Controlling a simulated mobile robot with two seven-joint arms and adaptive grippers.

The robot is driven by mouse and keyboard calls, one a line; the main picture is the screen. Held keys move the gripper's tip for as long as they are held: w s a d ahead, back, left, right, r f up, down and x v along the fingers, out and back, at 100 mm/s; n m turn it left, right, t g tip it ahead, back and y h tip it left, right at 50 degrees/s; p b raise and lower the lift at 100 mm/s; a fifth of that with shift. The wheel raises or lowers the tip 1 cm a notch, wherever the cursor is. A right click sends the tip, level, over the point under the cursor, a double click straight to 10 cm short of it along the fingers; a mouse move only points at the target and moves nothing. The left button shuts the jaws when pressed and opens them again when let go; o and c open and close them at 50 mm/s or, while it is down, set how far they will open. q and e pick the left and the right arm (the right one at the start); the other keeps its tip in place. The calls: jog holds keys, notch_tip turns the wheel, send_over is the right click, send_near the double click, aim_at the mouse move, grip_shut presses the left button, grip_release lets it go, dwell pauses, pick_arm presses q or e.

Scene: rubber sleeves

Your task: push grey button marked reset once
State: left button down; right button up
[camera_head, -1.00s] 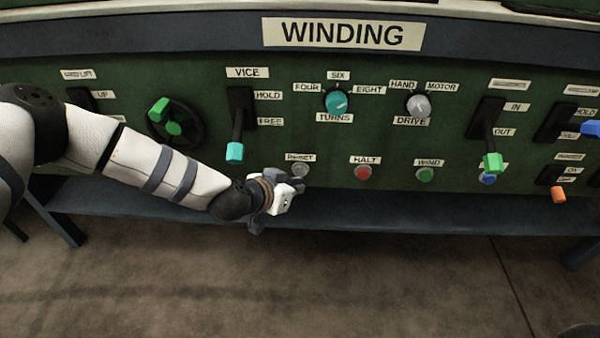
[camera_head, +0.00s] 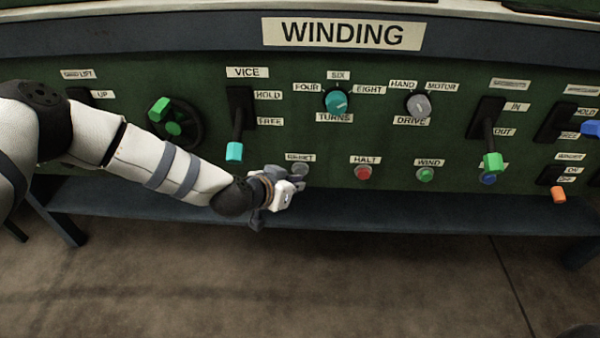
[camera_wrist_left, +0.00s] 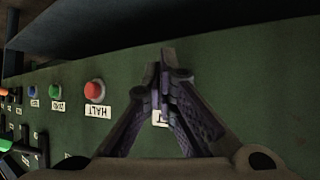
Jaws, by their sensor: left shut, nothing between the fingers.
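The grey reset button (camera_head: 300,170) sits on the green panel under a white label (camera_head: 300,157). In the head view my left gripper (camera_head: 299,185) is at the button's lower left, its fingertips very close to it. I cannot tell whether they touch. In the left wrist view the left gripper (camera_wrist_left: 167,60) is shut and empty, with its fingertips together in front of the panel. There the fingers hide the button and most of its label (camera_wrist_left: 160,118). My right gripper is not in view.
The red HALT button (camera_head: 363,172) and green WIND button (camera_head: 425,174) are to the right. The VICE lever (camera_head: 235,152) is above left of the gripper. A blue-grey ledge (camera_head: 400,212) runs below the panel. HALT also shows in the left wrist view (camera_wrist_left: 95,90).

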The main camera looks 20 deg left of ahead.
pick_arm(q)
jog(key=shift+w+a, duration=0.1)
jog(key=shift+w, duration=0.25)
dwell(0.6)
jog(key=shift+s+d+p, duration=0.25)
jog(key=shift+s+p, duration=0.15)
jog(key=shift+s, duration=0.35)
jog(key=s+p, duration=0.1)
jog(key=s, duration=0.1)
jog(key=s+d+p, duration=0.1)
jog(key=s, duration=0.1)
jog(key=shift+s+d+p, duration=0.15)
jog(key=shift+s+p, duration=0.25)
dwell(0.5)
